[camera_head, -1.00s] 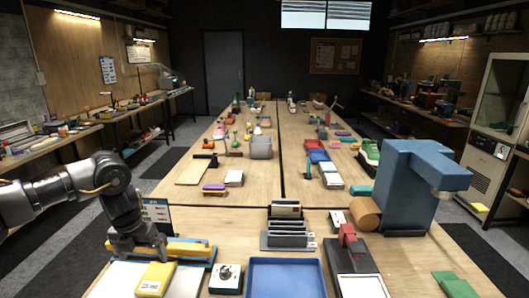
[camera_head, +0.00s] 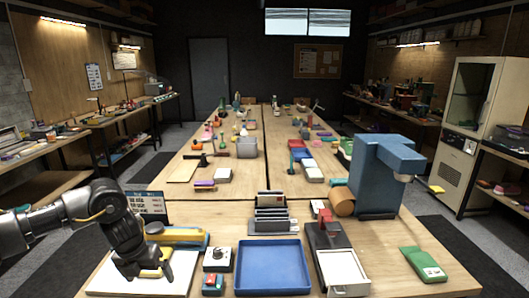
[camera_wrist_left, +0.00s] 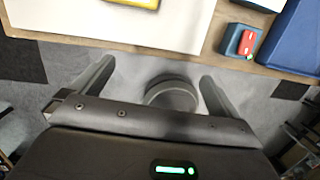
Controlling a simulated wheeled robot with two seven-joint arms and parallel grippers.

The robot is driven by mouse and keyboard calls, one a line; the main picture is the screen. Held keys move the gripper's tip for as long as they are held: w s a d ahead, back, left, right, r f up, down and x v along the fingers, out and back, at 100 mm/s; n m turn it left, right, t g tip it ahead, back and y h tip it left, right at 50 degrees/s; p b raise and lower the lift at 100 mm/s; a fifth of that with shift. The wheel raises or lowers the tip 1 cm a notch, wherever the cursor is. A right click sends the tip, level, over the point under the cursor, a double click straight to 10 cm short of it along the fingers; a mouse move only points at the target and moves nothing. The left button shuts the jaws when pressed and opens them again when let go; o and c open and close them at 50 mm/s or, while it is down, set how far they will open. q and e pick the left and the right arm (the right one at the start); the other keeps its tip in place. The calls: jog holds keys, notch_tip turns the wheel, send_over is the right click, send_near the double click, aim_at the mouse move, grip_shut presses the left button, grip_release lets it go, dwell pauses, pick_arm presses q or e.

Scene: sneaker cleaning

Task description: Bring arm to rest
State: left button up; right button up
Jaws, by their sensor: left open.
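My left arm (camera_head: 75,208) comes in from the left in the head view. My left gripper (camera_head: 150,272) is open and points down at the white board (camera_head: 110,278) on the table's near left corner. A yellow piece on the board is partly hidden behind the gripper. In the left wrist view the two fingers of the gripper (camera_wrist_left: 155,75) are apart with nothing between them, over the floor beside the table edge. The white board (camera_wrist_left: 180,25) shows beyond the fingertips there. My right gripper is not in view.
A yellow-and-blue tool (camera_head: 178,236) lies behind the board. A dial box (camera_head: 217,259), a small red-and-green box (camera_head: 212,284) and a blue tray (camera_head: 272,248) stand to its right. A blue machine (camera_head: 378,180) stands further right, with a green cloth (camera_head: 423,262) in front.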

pick_arm(q)
jog(key=s+d+f+n+t+h, duration=0.1)
jog(key=s+d+f+h, duration=0.15)
jog(key=d, duration=0.45)
jog(key=s+d+f+h, duration=0.1)
jog(key=d+f, duration=0.2)
jog(key=d, duration=0.4)
jog(key=s+d+f+n+t+h, duration=0.1)
jog(key=s+d+f, duration=0.15)
jog(key=d, duration=0.45)
jog(key=s+d+n+t+h, duration=0.35)
jog(key=s+d+n, duration=0.25)
jog(key=d+n, duration=0.3)
jog(key=s+a+f+n+g+y, duration=0.2)
jog(key=s+a+f+n+y, duration=0.25)
jog(key=s+a+n, duration=0.75)
jog(key=s+a+f+n+g+y, duration=0.2)
jog(key=s+a+f+n+y, duration=0.25)
jog(key=s+a+n, duration=0.7)
notch_tip(320, 180, down, 26)
jog(key=s+g, duration=0.1)
jog(key=s+a+f+g, duration=0.1)
jog(key=s+a+f, duration=0.1)
jog(key=s+f, duration=1.3)
jog(key=shift+s+f+m, duration=0.2)
jog(key=shift+s+m, duration=0.15)
jog(key=shift+s, duration=0.4)
